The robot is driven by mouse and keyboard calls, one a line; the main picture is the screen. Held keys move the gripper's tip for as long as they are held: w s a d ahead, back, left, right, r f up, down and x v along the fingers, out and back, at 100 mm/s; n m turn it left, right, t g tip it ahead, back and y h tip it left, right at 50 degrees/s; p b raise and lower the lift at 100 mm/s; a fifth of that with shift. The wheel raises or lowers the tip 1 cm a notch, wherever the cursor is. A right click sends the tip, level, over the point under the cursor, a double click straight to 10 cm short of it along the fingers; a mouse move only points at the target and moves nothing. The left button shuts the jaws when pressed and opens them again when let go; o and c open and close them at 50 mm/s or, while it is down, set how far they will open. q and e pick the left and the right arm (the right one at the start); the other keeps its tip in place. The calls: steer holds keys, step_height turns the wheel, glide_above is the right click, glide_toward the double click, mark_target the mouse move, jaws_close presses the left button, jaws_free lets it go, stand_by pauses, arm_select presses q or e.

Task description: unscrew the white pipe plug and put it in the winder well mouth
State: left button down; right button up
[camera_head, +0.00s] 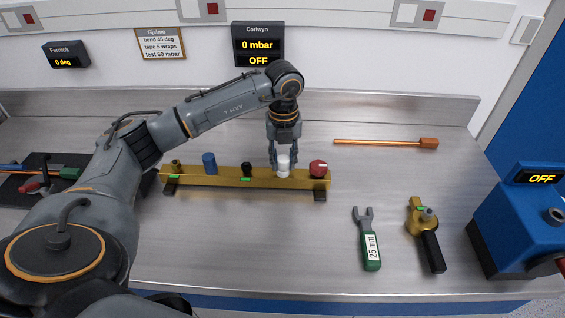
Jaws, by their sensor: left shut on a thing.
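The white pipe plug (283,168) is at the right part of a long brass bar (216,179), between a black fitting and a red knob. My left gripper (283,160) comes down on it from above and is shut around its upper part. The plug looks upright and low against the bar; whether it is still threaded in cannot be seen. I cannot single out the winder well mouth with certainty. A blue machine (510,225) with an OFF display stands at the right edge and has a round grey fitting on top. My right gripper is not in view.
A blue fitting (209,162), black fitting (247,169) and red knob (318,168) stand on the bar. A green-handled 25 mm wrench (370,245), a brass tool (428,236) and a copper rod (385,142) lie right. A dark mat (30,186) holds tools left.

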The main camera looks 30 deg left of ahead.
arm_select(q)
steer(key=shift+r+n+p, duration=0.1)
steer(key=shift+n+p, duration=0.35)
steer(key=shift+n, duration=0.75)
steer(key=n+p, duration=0.1)
steer(key=n, duration=0.3)
steer(key=shift+n, duration=0.3)
steer(key=n+p, duration=0.1)
steer(key=n, duration=0.1)
steer(key=shift+n, duration=0.4)
steer(key=shift+n+p, duration=0.3)
steer(key=shift+n, duration=0.6)
steer(key=c, duration=1)
jaws_free()
steer(key=shift+o, duration=0.2)
steer(key=shift+r+p, duration=1)
steer(key=shift+r, duration=0.25)
steer(key=shift+f, duration=0.1)
